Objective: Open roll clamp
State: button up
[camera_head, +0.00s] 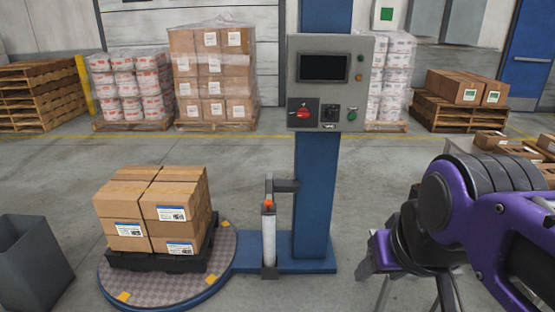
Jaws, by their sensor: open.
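A white film roll (269,240) stands upright on the carriage beside the blue mast (318,180). A small orange part (268,203), which looks like the roll clamp, sits at the top of the roll under a dark bracket (281,186). It is too small to tell whether it is open or shut. My gripper (368,262) is open, at the end of my purple arm, right of the mast and apart from the roll. Its fingertips are small and partly hidden.
A round turntable (120,283) carries stacked cartons (155,208) left of the roll. A grey bin (32,265) stands at far left. A control panel (328,85) is on the mast. Loaded pallets line the back. Small boxes (490,140) lie at right, partly behind my arm.

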aim_at(268, 207)
jog(key=i+u, duration=0.3)
jog(key=i, duration=0.25)
jog(key=i+l+u, duration=0.15)
jog(key=i+u, duration=0.15)
jog(key=i, duration=0.25)
jog(key=i+l+u, duration=0.3)
jog(key=i, duration=0.2)
